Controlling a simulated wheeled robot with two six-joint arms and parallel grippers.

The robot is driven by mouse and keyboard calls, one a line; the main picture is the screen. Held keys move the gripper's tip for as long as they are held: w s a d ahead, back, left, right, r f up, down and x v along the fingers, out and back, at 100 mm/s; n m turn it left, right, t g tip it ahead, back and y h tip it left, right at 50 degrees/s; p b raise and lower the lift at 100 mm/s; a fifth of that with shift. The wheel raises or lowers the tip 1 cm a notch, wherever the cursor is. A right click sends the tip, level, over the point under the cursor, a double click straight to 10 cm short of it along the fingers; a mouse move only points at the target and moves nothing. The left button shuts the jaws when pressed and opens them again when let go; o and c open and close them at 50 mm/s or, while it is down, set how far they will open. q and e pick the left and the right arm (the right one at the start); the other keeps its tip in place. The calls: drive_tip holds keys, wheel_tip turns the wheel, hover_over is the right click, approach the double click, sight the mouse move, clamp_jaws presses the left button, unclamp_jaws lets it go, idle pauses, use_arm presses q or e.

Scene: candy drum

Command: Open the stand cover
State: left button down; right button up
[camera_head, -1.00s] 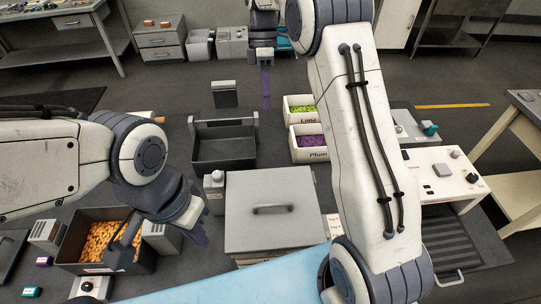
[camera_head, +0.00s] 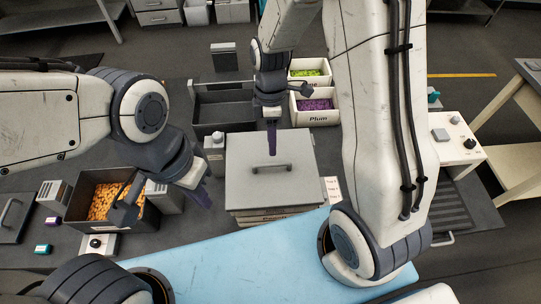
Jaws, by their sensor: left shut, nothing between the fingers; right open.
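The stand cover (camera_head: 247,192) is a grey square lid with a dark bar handle (camera_head: 271,166) on top. It lies flat and closed over a pale stand (camera_head: 262,216) in the middle of the view. My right gripper (camera_head: 271,150) points down just above the handle; its dark purple fingers seem to end near the bar, and contact cannot be made out. It is open and empty. My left gripper (camera_head: 204,198) is shut and empty, left of the cover, near the box of orange pieces.
A box of orange candies (camera_head: 134,222) stands at the left. A dark open tray (camera_head: 222,113) and white bins of purple (camera_head: 318,117) and green (camera_head: 312,78) candies lie behind the cover. A small grey bottle-like object (camera_head: 214,152) stands at the cover's back left.

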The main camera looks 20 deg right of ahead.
drive_tip(key=f, duration=0.3)
drive_tip(key=s+f+p, duration=0.1)
drive_tip(key=f, duration=0.2)
drive_tip(key=shift+s+a+f, duration=0.1)
drive_tip(key=shift+f, duration=0.05)
drive_tip(key=shift+c, duration=0.4)
clamp_jaws()
idle(0.8)
